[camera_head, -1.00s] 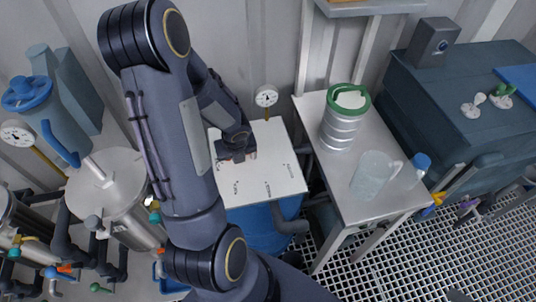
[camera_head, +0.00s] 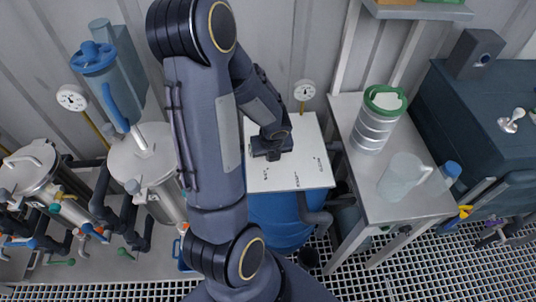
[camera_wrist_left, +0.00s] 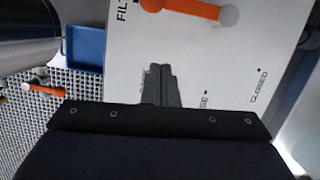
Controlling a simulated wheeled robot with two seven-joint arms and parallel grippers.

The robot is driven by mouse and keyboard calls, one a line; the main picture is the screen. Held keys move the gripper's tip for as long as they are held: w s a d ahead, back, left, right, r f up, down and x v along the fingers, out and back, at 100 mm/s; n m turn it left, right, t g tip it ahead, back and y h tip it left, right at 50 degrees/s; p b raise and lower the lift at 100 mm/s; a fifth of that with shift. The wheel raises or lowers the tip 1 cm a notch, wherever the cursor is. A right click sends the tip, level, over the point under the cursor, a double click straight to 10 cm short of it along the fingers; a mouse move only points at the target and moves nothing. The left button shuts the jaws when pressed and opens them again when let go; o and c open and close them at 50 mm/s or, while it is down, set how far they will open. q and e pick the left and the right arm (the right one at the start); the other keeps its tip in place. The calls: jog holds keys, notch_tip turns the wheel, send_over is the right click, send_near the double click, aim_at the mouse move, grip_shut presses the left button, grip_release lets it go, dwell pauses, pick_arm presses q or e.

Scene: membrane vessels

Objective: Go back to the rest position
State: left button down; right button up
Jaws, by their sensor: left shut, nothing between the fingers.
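My left arm comes up through the middle of the head view and bends down to my left gripper (camera_head: 272,155), which is over a white panel (camera_head: 302,172). In the left wrist view the dark fingers (camera_wrist_left: 160,85) are together with nothing between them, in front of the white panel (camera_wrist_left: 210,60). The panel carries printed lettering, partly hidden, with "CLOSED" readable at its right. An orange handle (camera_wrist_left: 190,10) with a grey end lies across the panel at the top of that view, apart from the fingers. My right gripper is not in view.
Steel vessels (camera_head: 145,165) and a blue filter housing (camera_head: 100,75) stand left. A blue drum (camera_head: 275,222) is below the panel.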

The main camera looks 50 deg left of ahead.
pick_arm(q)
jog(key=w+p+v, duration=0.1)
jog(key=p+v, duration=0.1)
jog(key=v, duration=0.6)
jog(key=shift+s+a+r, duration=0.2)
jog(key=shift+s+r, duration=0.05)
jog(key=shift+r, duration=0.1)
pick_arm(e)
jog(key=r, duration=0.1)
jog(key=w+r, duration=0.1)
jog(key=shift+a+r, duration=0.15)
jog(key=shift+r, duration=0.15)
pick_arm(q)
jog(key=s+d+r+n+t+h, duration=0.2)
jog(key=s+d+r+n, duration=0.3)
jog(key=n, duration=0.8)
jog(key=s+d+r+n+t+h, duration=0.2)
jog(key=s+d+r+n+h, duration=0.2)
jog(key=d+r+n, duration=0.4)
jog(key=d+n, duration=0.3)
jog(key=n, duration=0.2)
jog(key=shift+s+r, duration=0.35)
jog(key=shift+s, duration=0.05)
jog(key=shift+d, duration=0.1)
